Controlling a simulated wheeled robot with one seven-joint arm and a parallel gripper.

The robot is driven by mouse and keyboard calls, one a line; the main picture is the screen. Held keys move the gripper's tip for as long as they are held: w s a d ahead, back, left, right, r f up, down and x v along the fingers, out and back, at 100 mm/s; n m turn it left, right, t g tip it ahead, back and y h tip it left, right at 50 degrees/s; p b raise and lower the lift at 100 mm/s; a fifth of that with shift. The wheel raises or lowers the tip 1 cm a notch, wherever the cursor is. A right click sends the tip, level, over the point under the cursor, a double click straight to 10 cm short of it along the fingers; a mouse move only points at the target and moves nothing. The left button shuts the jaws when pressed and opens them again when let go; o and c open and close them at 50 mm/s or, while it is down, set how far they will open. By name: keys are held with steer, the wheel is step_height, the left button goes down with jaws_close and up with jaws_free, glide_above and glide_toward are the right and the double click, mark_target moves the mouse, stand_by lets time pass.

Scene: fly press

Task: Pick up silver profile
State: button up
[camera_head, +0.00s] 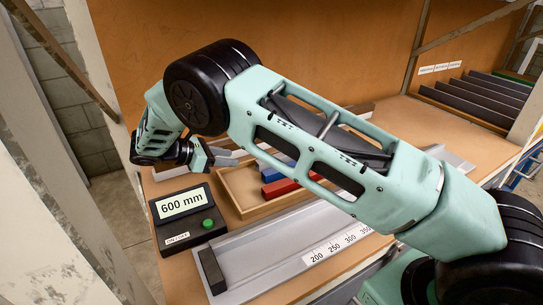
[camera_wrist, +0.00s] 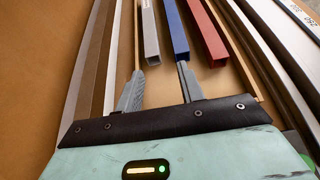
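The silver profile (camera_wrist: 149,33) is a grey square tube lying lengthwise in the wrist view, its open near end facing me. My gripper (camera_wrist: 160,70) is open, with one grey finger to the left of the line of the tube and the other to its right, in line with the blue profile. The tube's near end shows between and just beyond the fingertips; I see no contact. I cannot surely pick out the silver profile there.
A blue profile (camera_wrist: 175,28) and a red profile (camera_wrist: 206,36) lie right of the silver one. The wooden tray (camera_head: 238,193) holds coloured profiles. A black box reading 600 mm (camera_head: 185,217) and a metal ruler stop (camera_head: 275,253) stand in front. Long strips lie left in the wrist view.

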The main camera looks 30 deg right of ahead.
mark_target(261, 162)
steer(key=shift+w+a+f+h, duration=0.15)
steer(key=shift+w+f+h, duration=0.15)
steer(key=shift+w, duration=0.55)
steer(key=p+x, duration=0.3)
steer(key=x, duration=0.8)
steer(key=shift+d, duration=0.45)
steer(key=shift+w+d+f+p, duration=0.1)
steer(key=shift+d+f+p, duration=0.05)
steer(key=shift+d+p, duration=0.4)
steer(key=p+x, duration=0.1)
steer(key=x, duration=0.2)
steer(key=shift+d, duration=0.35)
steer(key=shift+w+d+f, duration=0.1)
steer(key=shift+d+f, duration=0.05)
steer(key=shift+d, duration=0.05)
steer(key=c, duration=0.8)
